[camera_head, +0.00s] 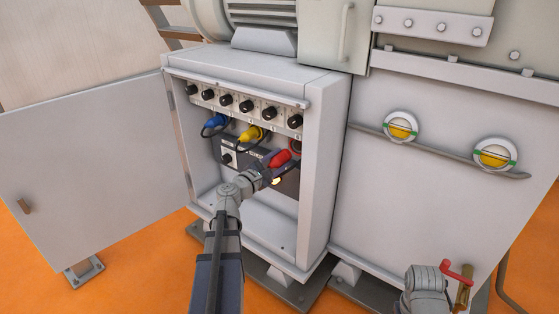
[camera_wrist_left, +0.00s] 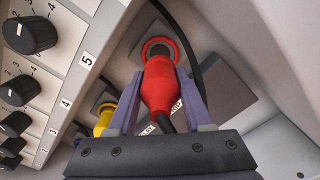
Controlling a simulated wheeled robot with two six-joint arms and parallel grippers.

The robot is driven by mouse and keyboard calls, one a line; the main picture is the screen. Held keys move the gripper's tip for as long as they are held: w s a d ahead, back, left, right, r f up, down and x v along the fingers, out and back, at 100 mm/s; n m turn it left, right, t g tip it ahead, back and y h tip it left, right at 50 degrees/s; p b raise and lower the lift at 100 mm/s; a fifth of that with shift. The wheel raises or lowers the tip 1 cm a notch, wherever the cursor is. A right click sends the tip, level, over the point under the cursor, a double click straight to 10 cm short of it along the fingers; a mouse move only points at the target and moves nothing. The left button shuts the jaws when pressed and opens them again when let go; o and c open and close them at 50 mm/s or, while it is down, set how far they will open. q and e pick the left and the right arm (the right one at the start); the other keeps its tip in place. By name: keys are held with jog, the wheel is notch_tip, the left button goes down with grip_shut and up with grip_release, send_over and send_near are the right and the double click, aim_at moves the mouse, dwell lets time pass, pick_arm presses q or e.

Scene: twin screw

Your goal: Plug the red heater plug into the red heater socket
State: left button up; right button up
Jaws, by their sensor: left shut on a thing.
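The red heater plug (camera_head: 279,158) is held inside the open cabinet by my left gripper (camera_head: 270,168), which is shut on it. In the left wrist view the plug (camera_wrist_left: 160,85) sits between the two fingers of my left gripper (camera_wrist_left: 158,92), its dark cable trailing back toward the palm. The red heater socket (camera_head: 296,146) is just up and right of the plug. In the left wrist view the red socket ring (camera_wrist_left: 160,43) shows right behind the plug's tip, with its dark inside partly visible; I cannot tell whether the tip has entered.
A blue plug (camera_head: 216,121) and a yellow plug (camera_head: 251,134) sit to the left, under a row of black knobs (camera_head: 246,105). The cabinet's right wall (camera_head: 316,160) is close beside the socket. The cabinet door (camera_head: 95,150) stands open at left.

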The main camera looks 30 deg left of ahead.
pick_arm(q)
jog(key=shift+w+d, duration=0.2)
jog(key=shift+w, duration=2.55)
jog(key=shift+w, duration=0.55)
jog(key=o, duration=1.3)
jog(key=shift+o, duration=0.2)
jog(key=shift+s, duration=0.1)
jog(key=s, duration=0.7)
jog(key=shift+s+a, duration=0.25)
jog(key=shift+s, duration=0.1)
